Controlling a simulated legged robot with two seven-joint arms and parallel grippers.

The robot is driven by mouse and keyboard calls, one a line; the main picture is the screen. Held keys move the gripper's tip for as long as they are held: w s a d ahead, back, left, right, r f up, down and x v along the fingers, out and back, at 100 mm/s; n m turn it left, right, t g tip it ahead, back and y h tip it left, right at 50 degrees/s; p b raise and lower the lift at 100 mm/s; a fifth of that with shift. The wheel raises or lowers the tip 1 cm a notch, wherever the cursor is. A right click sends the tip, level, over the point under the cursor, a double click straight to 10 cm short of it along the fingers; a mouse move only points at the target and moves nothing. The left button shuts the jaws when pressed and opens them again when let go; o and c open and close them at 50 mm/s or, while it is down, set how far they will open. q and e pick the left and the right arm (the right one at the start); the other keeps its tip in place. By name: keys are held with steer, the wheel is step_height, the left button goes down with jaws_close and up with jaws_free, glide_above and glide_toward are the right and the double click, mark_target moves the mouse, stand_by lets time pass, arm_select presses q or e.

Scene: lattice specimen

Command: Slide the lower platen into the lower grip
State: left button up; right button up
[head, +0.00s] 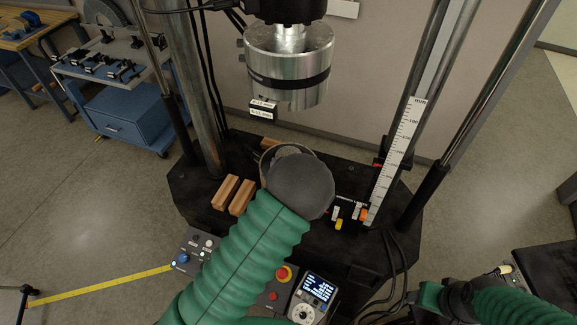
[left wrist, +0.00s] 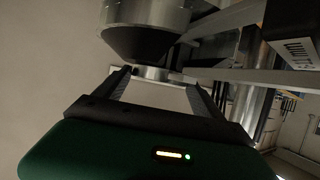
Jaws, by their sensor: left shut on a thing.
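My left arm reaches over the machine base in the head view; its dark wrist hides the left gripper's fingers there. In the left wrist view my left gripper (left wrist: 163,90) is shut on a silvery round piece, which I take as the lower platen (left wrist: 152,73). A dark tapered part and a wide silver cylinder (left wrist: 150,12) show just beyond it. In the head view a pale round rim (head: 268,156) shows behind my wrist; whether it is platen or lower grip I cannot tell. The lower grip is otherwise hidden. My right gripper (head: 430,296) is at lower right; its fingers are unclear.
The upper silver cylinder (head: 288,65) hangs above the base. Wooden blocks (head: 233,193) lie left of my wrist. A millimetre scale (head: 396,160) and columns stand at right. A control panel (head: 285,290) is in front. A blue cart (head: 120,110) stands at back left.

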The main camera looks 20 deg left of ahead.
arm_select(q)
steer(key=shift+r, duration=0.2)
steer(key=o, duration=1.8)
steer(key=shift+o, duration=1.3)
steer(key=shift+s, duration=0.1)
steer(key=shift+f, duration=0.15)
steer(key=shift+s+d+r+p, duration=0.3)
steer(key=shift+s+r+p, duration=0.1)
steer(key=shift+s, duration=0.15)
steer(key=shift+p+v, duration=0.55)
steer(key=shift+v, duration=1.25)
